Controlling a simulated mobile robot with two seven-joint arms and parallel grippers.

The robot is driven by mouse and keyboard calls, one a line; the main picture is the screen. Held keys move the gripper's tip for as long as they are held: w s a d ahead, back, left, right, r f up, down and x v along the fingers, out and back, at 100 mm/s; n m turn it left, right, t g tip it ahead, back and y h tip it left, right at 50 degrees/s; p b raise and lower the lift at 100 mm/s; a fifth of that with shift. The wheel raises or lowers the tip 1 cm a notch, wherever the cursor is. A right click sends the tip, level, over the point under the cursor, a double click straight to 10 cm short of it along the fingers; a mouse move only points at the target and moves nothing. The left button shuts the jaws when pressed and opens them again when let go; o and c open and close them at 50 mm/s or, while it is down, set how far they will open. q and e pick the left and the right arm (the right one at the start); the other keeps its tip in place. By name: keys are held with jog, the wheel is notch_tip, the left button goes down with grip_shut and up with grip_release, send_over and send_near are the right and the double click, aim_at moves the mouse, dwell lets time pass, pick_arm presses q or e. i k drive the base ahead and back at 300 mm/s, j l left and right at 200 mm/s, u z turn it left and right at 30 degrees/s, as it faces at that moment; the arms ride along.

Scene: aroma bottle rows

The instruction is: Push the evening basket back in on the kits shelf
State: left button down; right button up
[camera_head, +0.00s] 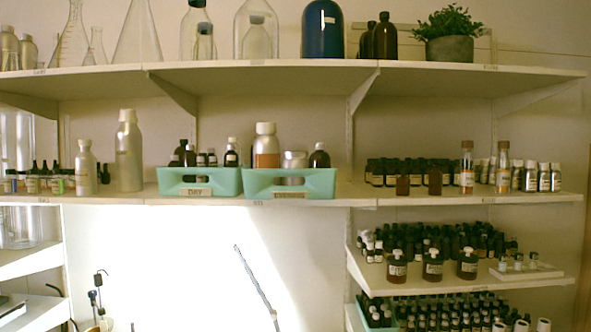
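Two teal baskets stand side by side on the middle shelf (400,199). The left basket (168,184) has a label reading "DAY". The right basket (325,185) has a longer label that is hard to read; I take it as the evening basket. Its front looks larger and nearer, and its lower edge overlaps the shelf's front edge. Neither of my grippers is in view.
Metal bottles (128,152) stand left of the day basket. Rows of small dark bottles (404,178) stand to the right, with a clear gap beside the evening basket. Glassware and a potted plant (449,48) fill the top shelf. Lower right shelves (420,286) hold more bottles.

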aim_at(265, 180)
jog(key=i+l+u, duration=0.1)
jog(key=l, duration=0.25)
jog(key=i+l, duration=0.25)
jog(key=i+l+u, duration=0.15)
jog(key=l, duration=0.25)
jog(key=i+l+u, duration=0.1)
jog(key=l, duration=0.25)
jog(key=i+l+u, duration=0.1)
jog(key=l, duration=0.3)
jog(key=i+l, duration=0.2)
jog(key=l, duration=0.15)
jog(key=i+l+u, duration=0.15)
jog(key=l, duration=0.25)
